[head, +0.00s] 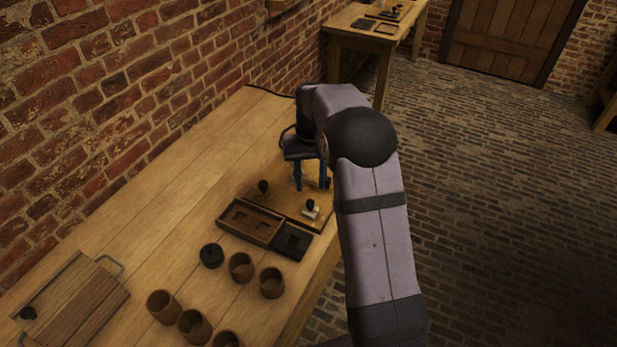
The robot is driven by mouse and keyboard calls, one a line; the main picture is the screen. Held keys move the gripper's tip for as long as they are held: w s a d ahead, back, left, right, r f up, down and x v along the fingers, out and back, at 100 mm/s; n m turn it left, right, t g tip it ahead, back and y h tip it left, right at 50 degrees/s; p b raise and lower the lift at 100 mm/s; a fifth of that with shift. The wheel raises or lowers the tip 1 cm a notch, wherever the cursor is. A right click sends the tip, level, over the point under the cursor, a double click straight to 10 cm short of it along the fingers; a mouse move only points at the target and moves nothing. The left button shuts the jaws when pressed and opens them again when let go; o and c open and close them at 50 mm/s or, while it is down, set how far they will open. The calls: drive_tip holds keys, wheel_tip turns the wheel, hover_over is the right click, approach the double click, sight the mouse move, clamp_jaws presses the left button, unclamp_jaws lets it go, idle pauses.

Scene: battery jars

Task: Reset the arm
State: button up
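My gripper (311,183) hangs from my arm over the far part of the workbench, with its two blue fingers pointing down and set apart. A gap shows between the fingers, and I see nothing held in it. A pale tan patch shows behind the fingers; I cannot tell what it is. The gripper is above a wooden board (272,193) with small dark knobbed pieces on it. My arm reaches in from the lower right and hides part of the bench's right edge.
On the bench (170,215) are a brown two-recess tray (232,228), a dark square tray (304,256), a black round piece (211,256), several brown jars (272,283) and a handled wooden case (85,300). A brick wall (110,100) borders the left. The bench's far left is clear.

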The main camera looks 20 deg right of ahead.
drive_tip(key=shift+w, duration=0.35)
drive_tip(key=s+f, duration=0.2)
drive_tip(key=f, duration=0.1)
drive_tip(key=s+f, duration=0.2)
drive_tip(key=shift+a+f, duration=0.2)
drive_tip(key=shift+n+g, duration=0.3)
drive_tip(key=shift+g, duration=0.5)
drive_tip(key=s+f, duration=0.1)
drive_tip(key=s, duration=0.2)
drive_tip(key=s+a, duration=0.1)
drive_tip(key=s, duration=0.3)
drive_tip(key=s+f, duration=0.1)
drive_tip(key=s, duration=0.2)
drive_tip(key=shift+s+a+f, duration=0.25)
drive_tip(key=shift+s+f, duration=0.05)
drive_tip(key=shift+s, duration=0.1)
drive_tip(key=s+a+r, duration=0.2)
drive_tip(key=s, duration=0.6)
drive_tip(key=s+a+r, duration=0.1)
drive_tip(key=s+r, duration=0.1)
drive_tip(key=s, duration=0.6)
drive_tip(key=shift+n+t, duration=0.7)
drive_tip(key=shift+t, duration=0.1)
drive_tip(key=w+r, duration=0.1)
drive_tip(key=r, duration=0.1)
drive_tip(key=w+a+r, duration=0.1)
drive_tip(key=r, duration=0.1)
drive_tip(key=shift+w, duration=0.2)
